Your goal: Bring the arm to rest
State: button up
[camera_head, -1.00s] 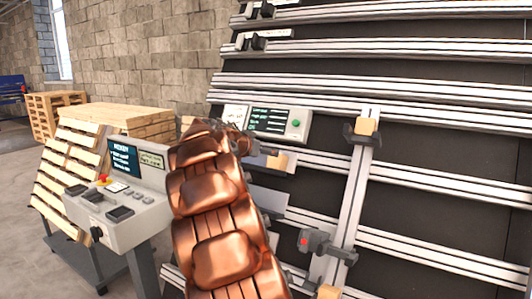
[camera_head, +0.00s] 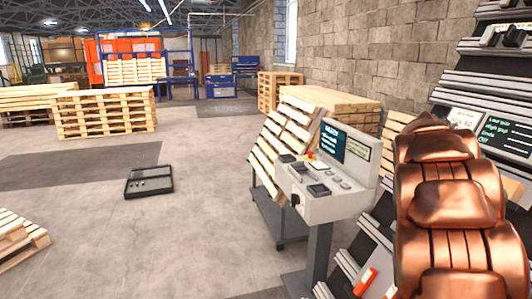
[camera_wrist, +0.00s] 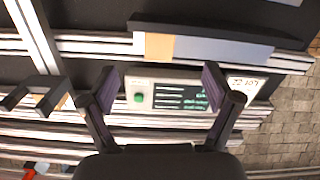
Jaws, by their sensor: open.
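My gripper (camera_wrist: 160,90) shows in the wrist view with its two dark fingers spread wide and nothing between them. Behind the gap is a small panel (camera_wrist: 180,92) with a green button and a dark screen, mounted on the gantry rails; I cannot tell the exact distance to it. In the head view my copper-coloured arm fills the right side and hides the gripper. The same panel shows partly there (camera_head: 490,132), behind the arm.
A control console (camera_head: 325,185) on a post stands just left of my arm. Pallets (camera_head: 285,140) lean behind it. A black case-like object (camera_head: 149,182) lies on the floor. Stacked pallets (camera_head: 105,112) stand farther back. The floor at centre left is mostly clear.

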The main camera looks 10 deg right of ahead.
jog(key=s+a+f+n+y+p, duration=0.1)
jog(key=s+a+f+n+y, duration=0.2)
jog(key=a, duration=0.8)
jog(key=s+a+f+n+y+p, duration=0.1)
jog(key=s+a+f+n+y, duration=0.2)
jog(key=a, duration=0.8)
jog(key=s+a+f+n+y+p, duration=0.2)
jog(key=s+a+f+n, duration=0.15)
jog(key=a, duration=0.75)
jog(key=s+a+f+n+g+y, duration=0.1)
jog(key=s+a+f+n+y, duration=0.1)
jog(key=s+a, duration=0.6)
jog(key=s+a+f+n+g+y+p, duration=0.1)
jog(key=s+a+f+n+y, duration=0.1)
jog(key=s+a, duration=0.6)
jog(key=shift+a+f+n, duration=0.7)
jog(key=shift+f+n, duration=0.05)
jog(key=shift+n, duration=0.5)
jog(key=shift+c, duration=0.2)
